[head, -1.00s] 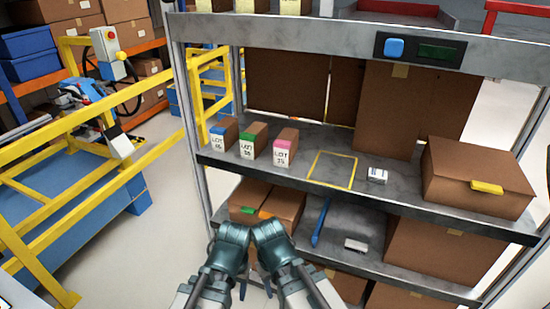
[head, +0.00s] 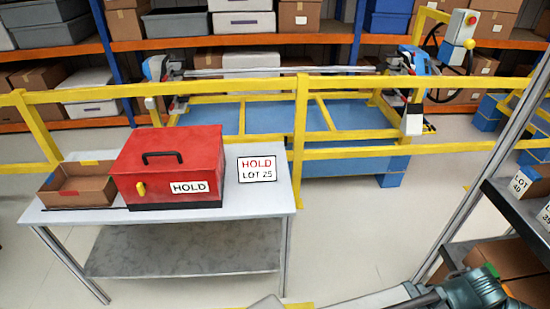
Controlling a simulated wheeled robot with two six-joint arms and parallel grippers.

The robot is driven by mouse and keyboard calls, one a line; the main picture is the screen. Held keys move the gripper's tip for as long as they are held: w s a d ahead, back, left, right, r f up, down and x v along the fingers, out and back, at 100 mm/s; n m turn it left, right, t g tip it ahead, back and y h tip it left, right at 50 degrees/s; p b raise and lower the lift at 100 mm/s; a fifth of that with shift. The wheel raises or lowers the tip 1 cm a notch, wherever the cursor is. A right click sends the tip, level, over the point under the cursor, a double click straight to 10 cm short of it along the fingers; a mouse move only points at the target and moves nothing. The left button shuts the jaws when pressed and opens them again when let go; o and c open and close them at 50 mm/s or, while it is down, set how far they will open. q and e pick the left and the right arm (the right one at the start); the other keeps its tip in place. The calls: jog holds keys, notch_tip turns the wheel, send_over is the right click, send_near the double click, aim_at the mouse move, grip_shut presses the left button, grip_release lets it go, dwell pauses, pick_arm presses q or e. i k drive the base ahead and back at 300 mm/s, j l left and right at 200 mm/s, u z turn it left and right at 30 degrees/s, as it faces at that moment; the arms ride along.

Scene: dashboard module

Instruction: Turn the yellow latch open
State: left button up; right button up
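A red box (head: 170,160) with a black handle on its lid stands on a white-topped table at the left. The small yellow latch (head: 141,189) sits upright on the left part of its front face, left of a HOLD label (head: 189,187). The lid looks closed. My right gripper is not in view.
An open brown tray (head: 78,189) stands left of the red box. A HOLD LOT 25 sign (head: 257,169) lies right of it on the table (head: 225,205). A yellow railing (head: 350,151) runs behind. Floor is clear between table and shelf (head: 508,208).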

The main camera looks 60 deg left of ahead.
aim_at(141, 187)
jog(key=i+l, duration=0.3)
jog(key=i, duration=0.15)
jog(key=u, duration=3.05)
